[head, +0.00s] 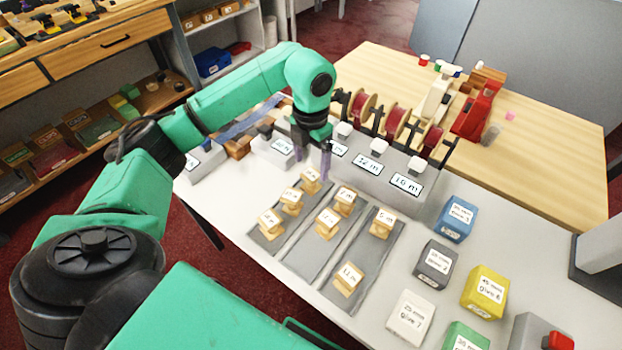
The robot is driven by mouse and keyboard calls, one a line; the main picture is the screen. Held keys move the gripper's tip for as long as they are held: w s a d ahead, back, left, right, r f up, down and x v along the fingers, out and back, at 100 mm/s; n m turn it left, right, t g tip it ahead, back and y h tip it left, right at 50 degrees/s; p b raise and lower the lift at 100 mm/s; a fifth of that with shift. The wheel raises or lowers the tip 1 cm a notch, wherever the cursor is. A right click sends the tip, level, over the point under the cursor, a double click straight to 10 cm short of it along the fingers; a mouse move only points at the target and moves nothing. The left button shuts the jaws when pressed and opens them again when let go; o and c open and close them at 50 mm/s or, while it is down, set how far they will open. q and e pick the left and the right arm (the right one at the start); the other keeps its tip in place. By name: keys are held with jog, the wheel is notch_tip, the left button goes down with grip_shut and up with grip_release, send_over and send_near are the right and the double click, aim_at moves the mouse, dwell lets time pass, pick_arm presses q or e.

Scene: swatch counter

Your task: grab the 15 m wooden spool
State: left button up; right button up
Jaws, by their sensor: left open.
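Several small wooden spools with white labels stand on three grey strips (310,248) on the white counter. The front spool (348,282) on the right strip has a label that looks like 15 m, but the print is small and I cannot be sure. Another spool (382,226) stands further back on the same strip. The middle strip holds a spool (327,229) and one behind it (344,205). The left strip holds several more (269,227). My left gripper (326,168) is open, pointing down behind the strips near the rearmost left spool (310,183). My right gripper is out of view.
Grey label stands (372,180) with marked lengths rise behind the strips, with red reels (396,120) behind. Blue (456,219), grey (436,262), yellow (485,291) and white (409,317) labelled blocks stand to the right. Bare counter separates them from the right strip.

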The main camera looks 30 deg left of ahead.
aim_at(311, 174)
pick_arm(q)
notch_tip(311, 174, down, 6)
jog(key=shift+w+a+r+p, duration=0.1)
jog(key=shift+w+r+p, duration=0.1)
jog(key=shift+p, duration=0.6)
grip_shut()
